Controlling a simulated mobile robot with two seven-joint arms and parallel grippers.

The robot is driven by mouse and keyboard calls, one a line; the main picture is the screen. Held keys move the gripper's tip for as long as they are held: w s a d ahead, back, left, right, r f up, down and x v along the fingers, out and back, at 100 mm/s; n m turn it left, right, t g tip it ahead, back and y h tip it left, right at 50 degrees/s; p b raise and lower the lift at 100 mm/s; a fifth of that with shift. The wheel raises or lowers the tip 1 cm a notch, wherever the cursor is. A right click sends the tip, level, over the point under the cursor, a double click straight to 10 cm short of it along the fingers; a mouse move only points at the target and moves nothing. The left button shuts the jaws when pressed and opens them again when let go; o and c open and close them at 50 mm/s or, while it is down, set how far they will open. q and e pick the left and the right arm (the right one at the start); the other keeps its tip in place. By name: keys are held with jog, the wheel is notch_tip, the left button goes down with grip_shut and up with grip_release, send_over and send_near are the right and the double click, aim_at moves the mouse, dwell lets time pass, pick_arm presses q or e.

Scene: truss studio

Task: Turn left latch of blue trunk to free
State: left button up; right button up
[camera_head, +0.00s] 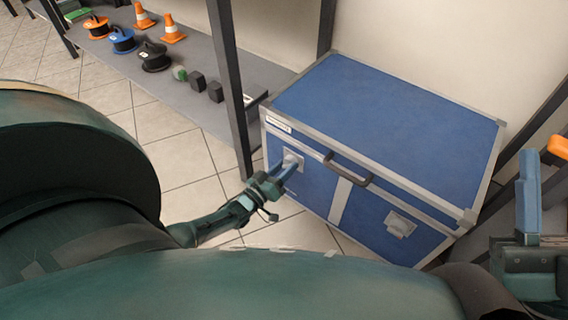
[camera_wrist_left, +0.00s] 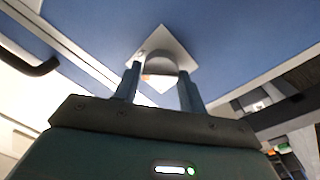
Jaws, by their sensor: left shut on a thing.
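The blue trunk (camera_head: 385,125) with grey metal edging stands closed on the tiled floor. Its left latch, a metal plate with a turning piece, shows in the left wrist view (camera_wrist_left: 160,62) on the blue front face. My left gripper (camera_head: 290,166) reaches the front of the trunk, and its fingers (camera_wrist_left: 160,88) are shut on the left latch's turning piece. The right latch (camera_head: 400,224) sits on the same front face, apart from any gripper. My right gripper (camera_head: 528,190) shows only partly at the right edge, away from the trunk; its jaw opening is unclear.
A dark handle (camera_head: 347,170) sticks out of the trunk's front between the latches. A black rack post (camera_head: 232,95) stands close to the trunk's left side. A low shelf (camera_head: 185,75) holds cable reels and orange cones. Tiled floor (camera_head: 190,165) is free left of the trunk.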

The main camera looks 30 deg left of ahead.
pick_arm(q)
jog(key=n+y, duration=0.1)
jog(key=n, duration=0.9)
jog(key=shift+f+b, duration=0.1)
jog(key=shift+b, duration=0.2)
pick_arm(e)
jog(key=shift+s+r+n+y, duration=0.1)
jog(key=shift+r+n+y, duration=0.35)
jog(key=shift+n+y, duration=0.25)
pick_arm(q)
jog(key=o, duration=0.9)
jog(key=shift+o, duration=0.2)
jog(key=s+a+f+p, duration=0.1)
jog(key=s+p, duration=0.2)
jog(key=s, duration=1)
pick_arm(e)
jog(key=f+m+h, duration=0.3)
jog(key=m+h, duration=0.1)
jog(key=shift+w+a+f+m+h, duration=0.15)
jog(key=shift+w+f+m+h, duration=0.2)
jog(key=shift+w+m+h, duration=0.05)
